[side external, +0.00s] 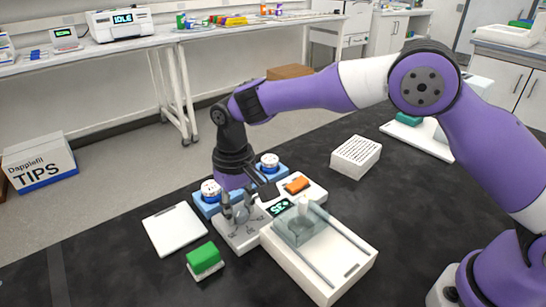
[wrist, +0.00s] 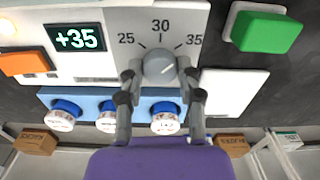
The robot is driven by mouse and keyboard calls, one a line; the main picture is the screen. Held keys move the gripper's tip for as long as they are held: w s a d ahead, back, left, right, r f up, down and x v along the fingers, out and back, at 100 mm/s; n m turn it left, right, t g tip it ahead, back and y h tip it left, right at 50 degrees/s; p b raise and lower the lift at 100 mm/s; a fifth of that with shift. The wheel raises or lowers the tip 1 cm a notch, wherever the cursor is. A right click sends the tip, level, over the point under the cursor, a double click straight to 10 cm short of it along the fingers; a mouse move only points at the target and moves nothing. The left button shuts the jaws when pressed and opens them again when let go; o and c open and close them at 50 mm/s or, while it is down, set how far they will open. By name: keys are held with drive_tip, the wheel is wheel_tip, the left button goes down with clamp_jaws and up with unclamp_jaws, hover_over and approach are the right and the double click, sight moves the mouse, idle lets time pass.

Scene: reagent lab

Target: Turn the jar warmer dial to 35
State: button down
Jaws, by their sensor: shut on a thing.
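The jar warmer (side external: 234,238) is a white unit. Its round grey dial (wrist: 159,67) sits in the upper middle of the wrist view, below printed marks 25, 30 and 35. I cannot clearly make out where the dial's pointer aims. The lit display (wrist: 76,39) reads +35; it also shows in the side external view (side external: 280,207). My gripper (wrist: 160,78) is shut on the dial, one finger on each side of it. In the side external view my gripper (side external: 238,212) reaches down over the dial and partly hides it.
An orange switch (wrist: 24,63) is beside the display. A green-topped block (side external: 203,257), a white pad (side external: 173,229) and a clear-lidded white device (side external: 335,265) are close by. A white tip rack (side external: 356,157) stands farther back.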

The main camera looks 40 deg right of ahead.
sight(239, 211)
drive_tip(key=shift+f, duration=0.1)
idle(0.3)
drive_tip(key=c, duration=0.5)
unclamp_jaws()
drive_tip(key=shift+r, duration=0.2)
wheel_tip(239, 211, up, 12)
drive_tip(key=shift+f, duration=0.1)
